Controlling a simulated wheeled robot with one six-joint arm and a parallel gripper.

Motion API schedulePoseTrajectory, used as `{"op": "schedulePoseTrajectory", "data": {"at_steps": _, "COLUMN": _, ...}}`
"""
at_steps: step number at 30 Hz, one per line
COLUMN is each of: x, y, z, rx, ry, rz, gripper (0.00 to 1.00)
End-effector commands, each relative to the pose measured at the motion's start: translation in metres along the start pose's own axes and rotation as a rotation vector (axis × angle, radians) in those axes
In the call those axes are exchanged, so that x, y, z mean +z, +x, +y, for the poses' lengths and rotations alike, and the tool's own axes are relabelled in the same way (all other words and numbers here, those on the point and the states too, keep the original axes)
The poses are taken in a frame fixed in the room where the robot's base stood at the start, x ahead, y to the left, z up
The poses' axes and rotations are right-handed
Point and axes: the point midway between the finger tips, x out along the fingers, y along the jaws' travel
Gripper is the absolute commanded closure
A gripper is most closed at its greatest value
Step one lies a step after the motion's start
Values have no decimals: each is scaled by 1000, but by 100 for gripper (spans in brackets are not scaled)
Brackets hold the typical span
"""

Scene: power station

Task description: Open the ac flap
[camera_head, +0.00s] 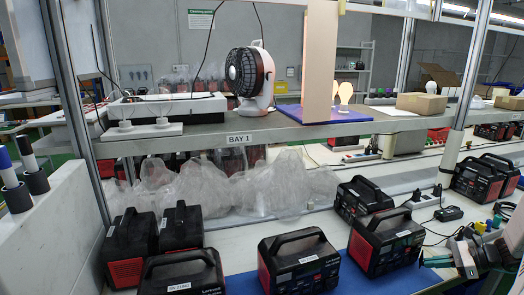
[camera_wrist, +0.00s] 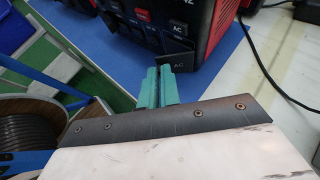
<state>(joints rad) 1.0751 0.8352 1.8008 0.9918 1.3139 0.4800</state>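A black and red power station (camera_head: 388,240) stands on the blue mat in the head view, left of my gripper (camera_head: 436,262). Its front is close up in the wrist view (camera_wrist: 205,25), with a red button and dark panels.
More power stations stand nearby, including one (camera_head: 298,262) to the left and one (camera_head: 365,198) behind. A cable reel (camera_wrist: 30,125) is at lower left. Blue mat (camera_wrist: 215,82) lies bare before the unit.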

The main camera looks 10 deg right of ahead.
Motion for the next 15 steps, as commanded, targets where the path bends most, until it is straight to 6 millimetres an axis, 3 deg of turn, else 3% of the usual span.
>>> {"op": "schedulePoseTrajectory", "data": {"at_steps": 15, "x": -4, "y": -2, "z": -3, "rx": 104, "ry": -53, "rz": 2, "gripper": 100}}
